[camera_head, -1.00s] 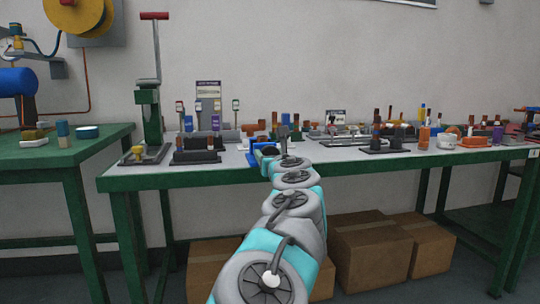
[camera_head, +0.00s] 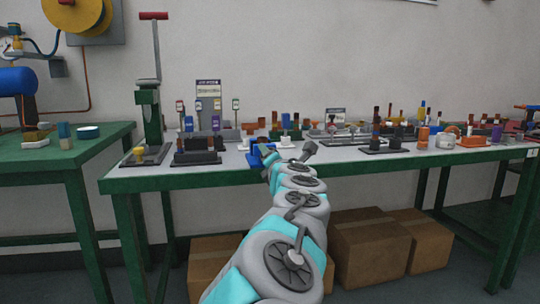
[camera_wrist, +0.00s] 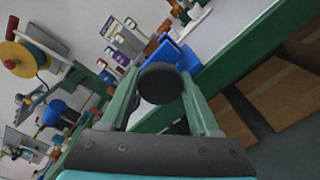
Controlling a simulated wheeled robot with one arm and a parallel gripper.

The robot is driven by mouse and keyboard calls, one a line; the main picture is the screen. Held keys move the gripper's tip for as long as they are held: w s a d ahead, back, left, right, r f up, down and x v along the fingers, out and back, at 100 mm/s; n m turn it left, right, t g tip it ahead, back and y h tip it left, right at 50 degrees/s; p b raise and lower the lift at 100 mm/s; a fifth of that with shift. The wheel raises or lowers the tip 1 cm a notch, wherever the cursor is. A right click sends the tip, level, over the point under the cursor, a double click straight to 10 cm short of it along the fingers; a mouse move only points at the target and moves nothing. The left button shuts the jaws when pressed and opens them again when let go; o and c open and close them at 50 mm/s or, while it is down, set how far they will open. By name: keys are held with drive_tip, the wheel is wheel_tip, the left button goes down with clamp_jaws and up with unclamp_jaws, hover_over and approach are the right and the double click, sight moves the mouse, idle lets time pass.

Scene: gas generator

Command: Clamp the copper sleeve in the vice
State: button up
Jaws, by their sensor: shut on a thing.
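A blue vice (camera_head: 262,154) stands at the front edge of the bench, just beyond the end of my arm in the head view. In the wrist view the blue vice (camera_wrist: 182,56) is right behind the held piece, partly hidden by it. My gripper (camera_wrist: 160,86) has green fingers shut on a dark round piece (camera_wrist: 160,82), seen end-on. Its copper colour does not show, so I cannot tell for sure that it is the copper sleeve. Whether it touches the vice is hidden. My gripper is hard to make out in the head view.
A tall green press (camera_head: 151,115) stands left of the vice, with a black block (camera_head: 196,157) between them. Racks of small parts (camera_head: 385,146) fill the bench to the right. Cardboard boxes (camera_head: 372,255) are under the bench (camera_head: 180,180).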

drive_tip(key=m, duration=0.5)
drive_tip(key=shift+m+p, duration=0.3)
drive_tip(key=m, duration=0.5)
drive_tip(key=shift+f, duration=0.1)
idle(0.9)
drive_tip(key=o, duration=1.4)
drive_tip(key=shift+c, duration=0.2)
